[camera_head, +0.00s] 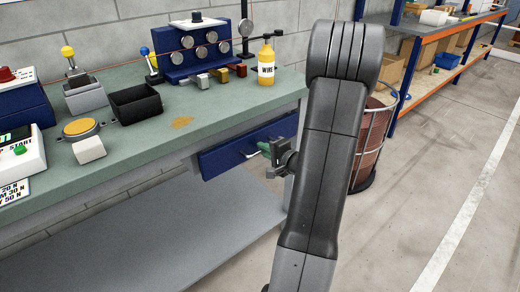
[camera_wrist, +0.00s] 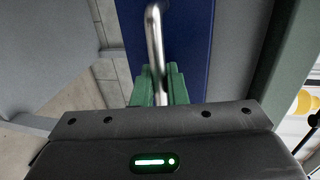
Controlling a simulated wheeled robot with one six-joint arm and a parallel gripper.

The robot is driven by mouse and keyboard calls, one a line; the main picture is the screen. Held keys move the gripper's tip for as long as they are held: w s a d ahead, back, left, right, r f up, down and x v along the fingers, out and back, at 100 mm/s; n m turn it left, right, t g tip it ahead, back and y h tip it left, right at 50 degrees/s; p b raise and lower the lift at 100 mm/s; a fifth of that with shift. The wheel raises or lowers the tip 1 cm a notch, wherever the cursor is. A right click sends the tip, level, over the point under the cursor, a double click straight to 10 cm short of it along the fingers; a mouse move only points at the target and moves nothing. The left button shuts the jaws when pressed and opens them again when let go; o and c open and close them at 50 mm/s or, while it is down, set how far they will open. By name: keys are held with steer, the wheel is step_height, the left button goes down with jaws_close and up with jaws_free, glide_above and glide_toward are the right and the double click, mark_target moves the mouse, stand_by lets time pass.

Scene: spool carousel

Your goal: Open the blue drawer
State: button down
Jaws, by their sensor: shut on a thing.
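The blue drawer (camera_head: 226,155) hangs under the right end of the green workbench top; its front shows in both views. In the wrist view the blue front (camera_wrist: 192,50) fills the upper middle. The drawer's metal bar handle (camera_wrist: 153,38) runs down between my gripper's (camera_wrist: 159,88) green fingers, which are shut on it. In the head view my gripper (camera_head: 266,150) is at the drawer front, and my arm hides part of the drawer's right side. The handle (camera_head: 252,154) is mostly hidden there by the fingers. I cannot tell whether the drawer stands slightly out.
The workbench (camera_head: 150,150) carries a yellow WIRE bottle (camera_head: 266,64), a black bin (camera_head: 136,103) and a yellow button (camera_head: 80,127). A grey lower shelf (camera_head: 180,235) is below. A reddish barrel (camera_head: 368,150) stands behind my arm. The floor at right is clear.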

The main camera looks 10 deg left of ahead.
steer(key=f+b+v, duration=0.2)
steer(key=b+v, duration=0.1)
steer(key=v, duration=0.8)
steer(key=f+b+v, duration=0.2)
steer(key=b+v, duration=0.1)
steer(key=v, duration=0.7)
steer(key=shift+s+d+f, duration=0.25)
steer(key=shift+s+d, duration=0.25)
steer(key=shift+d, duration=0.2)
steer(key=c, duration=1.5)
jaws_free()
steer(key=shift+c, duration=0.2)
steer(key=p+v, duration=0.2)
steer(key=v, duration=1.1)
steer(key=shift+s+d, duration=0.25)
steer(key=shift+d, duration=0.1)
